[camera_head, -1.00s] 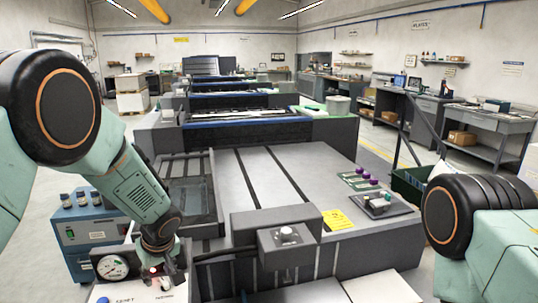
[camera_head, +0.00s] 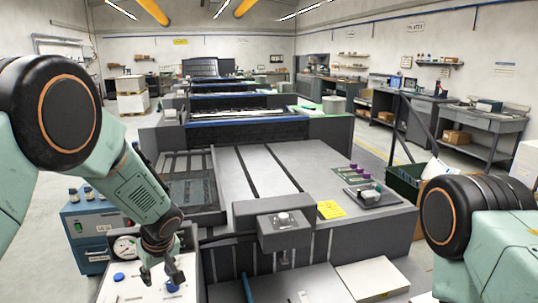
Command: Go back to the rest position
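My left gripper (camera_head: 162,277) hangs at the lower left, above a white control panel (camera_head: 135,293). Its two fingers are spread apart with nothing between them. A blue knob (camera_head: 172,286) shows just below the fingers, and a second blue knob (camera_head: 118,277) is to their left. A round gauge (camera_head: 124,247) stands behind the panel, left of the gripper wrist. My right arm shows only as a dark joint and green link at the lower right; its gripper is out of view.
A long grey press (camera_head: 330,160) fills the middle, with a box-shaped unit (camera_head: 284,222) at its near edge. A yellow label (camera_head: 331,209) and a small tray (camera_head: 374,194) lie on it. A blue cabinet (camera_head: 92,225) stands at the left. A green bin (camera_head: 404,182) is at the right.

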